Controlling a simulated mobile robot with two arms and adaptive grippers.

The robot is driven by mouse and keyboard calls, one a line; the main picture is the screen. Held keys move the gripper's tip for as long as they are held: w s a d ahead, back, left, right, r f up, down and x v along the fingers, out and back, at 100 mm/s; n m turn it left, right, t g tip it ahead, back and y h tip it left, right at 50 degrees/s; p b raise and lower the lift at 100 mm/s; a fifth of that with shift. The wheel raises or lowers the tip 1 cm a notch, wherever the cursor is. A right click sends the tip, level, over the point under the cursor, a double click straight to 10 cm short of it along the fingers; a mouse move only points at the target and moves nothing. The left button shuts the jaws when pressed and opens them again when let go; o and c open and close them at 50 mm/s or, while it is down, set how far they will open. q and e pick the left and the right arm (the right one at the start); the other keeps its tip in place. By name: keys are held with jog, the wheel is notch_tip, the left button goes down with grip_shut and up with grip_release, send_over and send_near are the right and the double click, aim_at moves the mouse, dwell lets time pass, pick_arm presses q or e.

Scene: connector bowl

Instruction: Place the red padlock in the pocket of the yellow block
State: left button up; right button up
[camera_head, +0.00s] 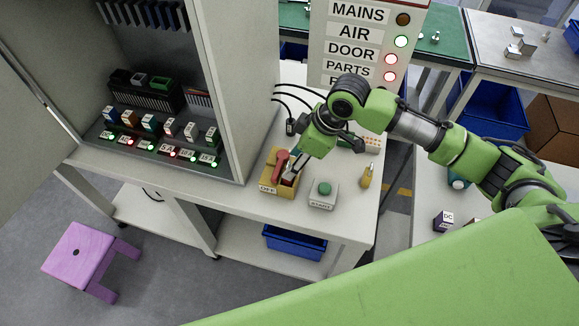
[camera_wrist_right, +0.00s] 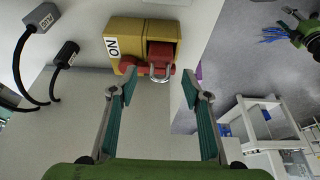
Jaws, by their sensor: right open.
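The yellow block (camera_head: 271,174) stands on the white bench beside the tall cabinet; it also shows in the right wrist view (camera_wrist_right: 126,32). It carries OFF and ON labels and a red lever (camera_head: 281,160). The red padlock (camera_wrist_right: 160,54) appears seated in the block's pocket, its silver shackle (camera_wrist_right: 160,73) facing my gripper. My right gripper (camera_head: 293,171) is open and empty just above the block. In the right wrist view its fingers (camera_wrist_right: 160,84) are apart, either side of the shackle and not touching it.
A grey START box (camera_head: 323,195) with a green button stands right of the block, with a small yellow object (camera_head: 367,176) beyond it. The cabinet wall (camera_head: 226,100) rises close on the left. Black cables (camera_head: 291,110) lie behind. The bench's front edge is near.

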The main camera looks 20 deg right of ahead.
jog(key=v, duration=0.8)
jog(key=shift+b, duration=0.4)
